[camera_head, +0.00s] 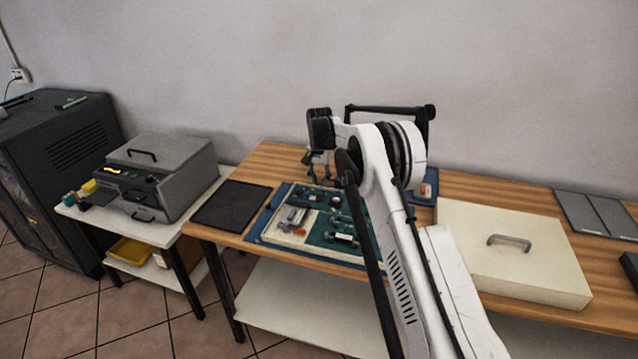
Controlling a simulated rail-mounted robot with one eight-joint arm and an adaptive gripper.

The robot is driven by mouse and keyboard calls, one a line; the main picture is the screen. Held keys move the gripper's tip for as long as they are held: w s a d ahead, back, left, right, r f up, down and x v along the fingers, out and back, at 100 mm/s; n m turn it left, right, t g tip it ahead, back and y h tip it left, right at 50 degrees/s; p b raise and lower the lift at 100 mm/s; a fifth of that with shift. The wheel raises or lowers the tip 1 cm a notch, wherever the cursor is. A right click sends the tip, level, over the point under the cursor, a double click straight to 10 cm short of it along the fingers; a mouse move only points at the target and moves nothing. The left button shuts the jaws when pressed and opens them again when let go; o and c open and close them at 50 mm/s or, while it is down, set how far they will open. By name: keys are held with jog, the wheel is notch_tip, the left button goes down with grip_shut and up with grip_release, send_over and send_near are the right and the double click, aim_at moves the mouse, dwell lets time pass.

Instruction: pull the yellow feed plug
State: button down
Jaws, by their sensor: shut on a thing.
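My gripper (317,179) is at the back of the wooden bench, above the far edge of a board with green panels (312,248). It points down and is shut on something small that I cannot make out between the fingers. I cannot pick out a yellow feed plug for certain at the gripper. A small yellow piece (112,170) lies on the front of a grey case at the left, and a yellow block (89,186) sits beside that case. My arm hides the right part of the board.
The grey case (180,150) stands on a white side table left of the wooden bench (520,192). A black mat (231,205) lies at the bench's left end. A cream lidded box (470,240) takes up the right side. A dark cabinet (60,140) stands far left.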

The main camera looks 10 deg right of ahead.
jog(key=shift+w+d+f, duration=0.1)
jog(key=shift+w+d, duration=0.1)
jog(key=shift+w, duration=0.2)
jog(key=shift+w+d, duration=0.1)
jog(key=shift+w, duration=0.05)
jog(key=shift+r, duration=0.2)
jog(key=c, duration=1.7)
grip_release()
notch_tip(320, 180, up, 12)
jog(key=shift+f, duration=0.1)
